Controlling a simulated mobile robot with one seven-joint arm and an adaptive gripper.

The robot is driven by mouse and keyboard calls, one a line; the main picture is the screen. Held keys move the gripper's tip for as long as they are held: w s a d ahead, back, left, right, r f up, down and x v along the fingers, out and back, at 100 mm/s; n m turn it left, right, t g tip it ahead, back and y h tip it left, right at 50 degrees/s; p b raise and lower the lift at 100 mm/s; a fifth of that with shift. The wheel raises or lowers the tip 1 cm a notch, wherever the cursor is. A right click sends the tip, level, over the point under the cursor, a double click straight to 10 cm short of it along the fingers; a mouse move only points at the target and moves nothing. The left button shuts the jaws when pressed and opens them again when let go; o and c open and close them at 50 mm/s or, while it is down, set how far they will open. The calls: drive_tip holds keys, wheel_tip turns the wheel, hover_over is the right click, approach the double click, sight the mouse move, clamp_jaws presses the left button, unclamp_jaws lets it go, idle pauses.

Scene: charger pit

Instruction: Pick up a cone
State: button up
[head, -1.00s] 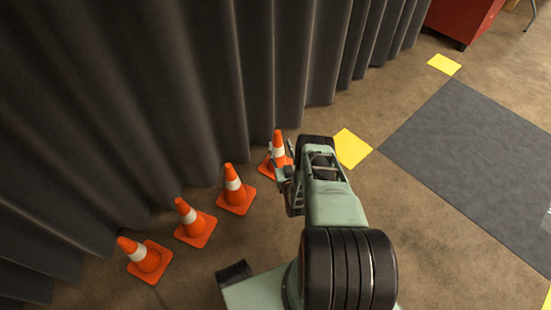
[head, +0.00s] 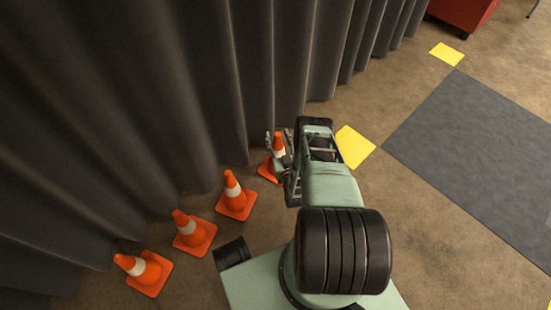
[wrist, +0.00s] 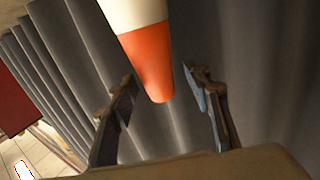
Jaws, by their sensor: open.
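Several orange cones with white bands stand in a row on the floor along the curtain. The farthest cone (head: 278,147) is beside my gripper (head: 281,151), and its base is partly hidden by the gripper and arm. In the wrist view, a cone (wrist: 153,62) shows its orange tip between the open fingers of my gripper (wrist: 162,105), with space on both sides. The other cones, a near one (head: 144,270), a second (head: 192,232) and a third (head: 235,194), stand apart to the lower left.
A dark pleated curtain (head: 150,90) hangs close behind the cones. Yellow floor markers (head: 355,147) and a grey floor mat (head: 475,150) lie to the right. A red cabinet (head: 462,12) stands at the top right. The floor on the right is open.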

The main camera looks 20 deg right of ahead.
drive_tip(key=shift+w, duration=0.15)
clamp_jaws()
idle(0.4)
